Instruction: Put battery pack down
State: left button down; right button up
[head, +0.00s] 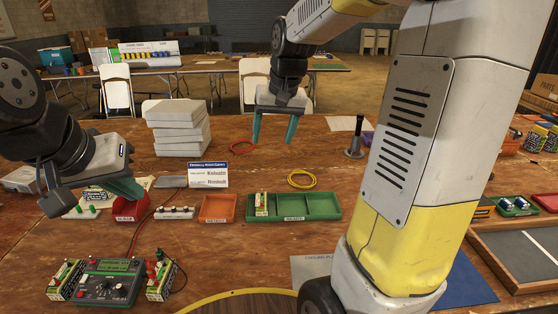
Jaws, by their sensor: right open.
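A green, white and yellow battery pack (261,205) stands in the left compartment of the green tray (322,214). Two similar battery packs flank the green charger unit (108,283) at the front left, one on its left (66,280) and one on its right (161,279). My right gripper (273,137) points down behind the green tray, its teal fingers spread and nothing between them. My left gripper (128,192) is at the left above a red holder (125,213). Its teal fingers are seen side-on, so its opening is hidden.
An orange tray (217,209) sits left of the green tray. A name card (208,175), stacked white boxes (179,128), a red cable (242,146) and a yellow cable (301,179) lie behind. A dark post (356,140) stands right of my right gripper. Red leads run to the charger.

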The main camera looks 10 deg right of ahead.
jog(key=s+r+n+t+y, duration=0.1)
jog(key=s+r+t, duration=0.1)
jog(key=s, duration=1.7)
jog(key=shift+s+a+t, duration=0.15)
jog(key=shift+a+t, duration=0.2)
jog(key=shift+t, duration=0.05)
